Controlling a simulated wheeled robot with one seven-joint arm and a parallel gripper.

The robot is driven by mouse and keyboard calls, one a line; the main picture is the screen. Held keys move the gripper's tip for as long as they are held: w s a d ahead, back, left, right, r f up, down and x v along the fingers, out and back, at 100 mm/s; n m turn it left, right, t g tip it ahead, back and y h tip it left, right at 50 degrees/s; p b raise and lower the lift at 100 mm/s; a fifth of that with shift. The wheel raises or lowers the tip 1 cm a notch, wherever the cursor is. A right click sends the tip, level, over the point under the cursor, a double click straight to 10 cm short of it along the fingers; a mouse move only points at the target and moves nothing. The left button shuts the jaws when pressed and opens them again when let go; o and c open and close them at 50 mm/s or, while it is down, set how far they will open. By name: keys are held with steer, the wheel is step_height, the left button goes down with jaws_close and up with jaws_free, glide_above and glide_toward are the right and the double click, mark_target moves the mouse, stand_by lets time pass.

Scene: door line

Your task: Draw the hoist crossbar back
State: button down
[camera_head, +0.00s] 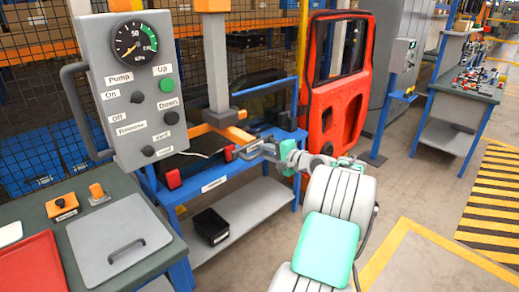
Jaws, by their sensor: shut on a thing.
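The hoist's grey vertical post (216,65) hangs from above beside the control panel. At its lower end is an orange crossbar (234,133) with a grey block on top. My gripper (246,152) reaches in from the right, at the near right end of the crossbar assembly. It is shut on a part there, seemingly the crossbar; the fingers partly hide the contact. The control panel (140,90) has a pressure gauge (135,40), a green Up button (166,85) and several black knobs.
A blue-framed stand (295,115) with a grey lower shelf (240,210) and black bin (211,226) is beneath the hoist. A red door (335,90) stands behind it. A green-topped bench (70,210) is at lower left. Floor is open at right.

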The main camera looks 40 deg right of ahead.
steer(key=shift+s+a+f, duration=0.1)
steer(key=shift+s+f, duration=0.05)
steer(key=shift+s, duration=0.1)
steer(key=c, duration=1.8)
jaws_free()
steer(key=o, duration=0.3)
steer(key=shift+s, duration=0.25)
steer(key=shift+o, duration=0.8)
steer(key=shift+w, duration=0.15)
steer(key=b+v, duration=0.1)
steer(key=v, duration=0.7)
